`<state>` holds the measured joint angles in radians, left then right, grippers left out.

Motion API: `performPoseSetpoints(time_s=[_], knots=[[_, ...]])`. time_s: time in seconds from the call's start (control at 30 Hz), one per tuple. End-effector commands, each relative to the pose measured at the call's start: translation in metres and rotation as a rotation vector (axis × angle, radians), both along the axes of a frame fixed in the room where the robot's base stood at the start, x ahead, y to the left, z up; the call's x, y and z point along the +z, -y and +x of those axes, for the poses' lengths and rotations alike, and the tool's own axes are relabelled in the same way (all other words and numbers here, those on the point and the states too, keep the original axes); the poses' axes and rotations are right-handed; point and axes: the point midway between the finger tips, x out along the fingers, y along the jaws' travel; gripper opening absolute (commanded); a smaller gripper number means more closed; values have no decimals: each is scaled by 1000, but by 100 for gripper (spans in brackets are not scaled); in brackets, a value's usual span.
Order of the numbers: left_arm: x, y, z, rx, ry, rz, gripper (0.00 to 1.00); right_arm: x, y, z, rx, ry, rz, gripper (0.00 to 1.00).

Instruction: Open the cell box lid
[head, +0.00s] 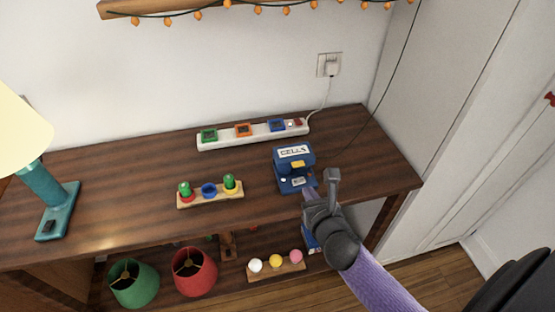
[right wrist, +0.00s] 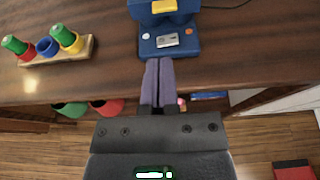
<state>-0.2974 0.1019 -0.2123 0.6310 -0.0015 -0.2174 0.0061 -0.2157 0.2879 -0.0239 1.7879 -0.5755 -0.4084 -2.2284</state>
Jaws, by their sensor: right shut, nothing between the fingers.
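The blue cell box (head: 294,168) stands on the wooden table, right of its middle. Its lid (head: 294,152) has a white CELLS label and looks down, with a yellow piece (head: 299,164) at its front. In the right wrist view, the box (right wrist: 170,48) is cut off at the top, with the yellow piece (right wrist: 164,6) and a small metallic plate (right wrist: 168,41) showing. My right gripper (head: 313,193) is shut and empty at the box's front; its purple fingertips (right wrist: 159,62) appear very close to the lower front edge. I cannot tell whether they touch. My left gripper is not in view.
A power strip (head: 253,133) with coloured sockets lies behind. A teal lamp (head: 45,190) is at far left. Green (head: 133,284) and red (head: 194,272) shades sit below. The tabletop between is clear.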

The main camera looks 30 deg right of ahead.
Motion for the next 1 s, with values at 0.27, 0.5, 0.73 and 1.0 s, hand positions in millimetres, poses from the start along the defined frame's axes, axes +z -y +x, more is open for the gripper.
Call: performPoseSetpoints(time_s=[0.27,0.5,0.73,1.0], knots=[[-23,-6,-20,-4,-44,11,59,-21,11,44,0,0,-4,0],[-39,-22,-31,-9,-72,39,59,-34,19,80,1,-3,-3,0],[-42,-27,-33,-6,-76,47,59,-34,22,90,2,-3,-2,0],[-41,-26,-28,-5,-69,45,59,-33,22,90,2,-3,-1,0]])
